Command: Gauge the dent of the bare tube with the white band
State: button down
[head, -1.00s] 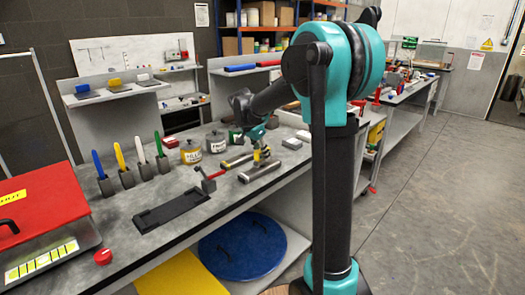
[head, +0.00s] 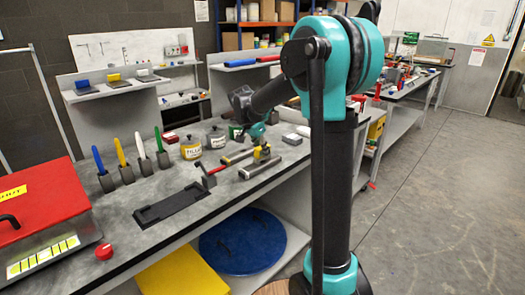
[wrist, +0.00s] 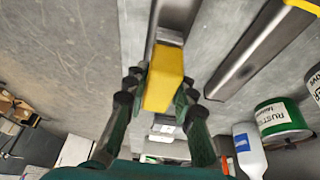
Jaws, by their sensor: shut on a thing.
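My gripper (wrist: 160,90) is shut on a yellow block-like tool, probably the gauge (wrist: 164,78). In the head view the tool (head: 262,154) is at the tubes on the bench. A bare grey tube (wrist: 176,16) lies beneath it in the wrist view; a pale patch shows beside the tool, but I cannot tell if it is the white band. The same tube (head: 258,170) is the nearer one in the head view. A second tube (wrist: 262,48) with a yellow band lies to the right in the wrist view. The tool hides any dent and possible contact.
Behind the tubes stand several paint cans (head: 191,148) and a white bottle (wrist: 248,150). A red-handled tool on a stand (head: 208,177) and a black tray (head: 170,206) lie to the left. A red-lidded box (head: 40,205) is at far left.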

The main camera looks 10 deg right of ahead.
jog(key=shift+f, duration=0.4)
jog(key=c, duration=1.2)
grip_release()
jog(key=v, duration=1.2)
jog(key=s+d+f+n+y, duration=0.1)
jog(key=s+d+f+n, duration=0.1)
jog(key=s+f, duration=0.6)
jog(key=s+d+f+n+t+y, duration=0.1)
jog(key=s+d+f+n, duration=0.2)
jog(key=s+f+n, duration=0.2)
jog(key=s+d+f+n+y, duration=0.1)
jog(key=s+f+n, duration=0.3)
jog(key=s+f, duration=0.7)
jog(key=shift+s+d+t+y, duration=0.15)
jog(key=shift+s+d, duration=0.15)
jog(key=shift+s, duration=0.35)
jog(key=shift+s+d+t+y, duration=0.1)
jog(key=shift+s+d, duration=0.15)
jog(key=shift+s, duration=0.45)
jog(key=shift+s+d+t+y, duration=0.15)
jog(key=shift+s+d, duration=0.15)
jog(key=shift+s, duration=0.35)
jog(key=shift+r, duration=0.1)
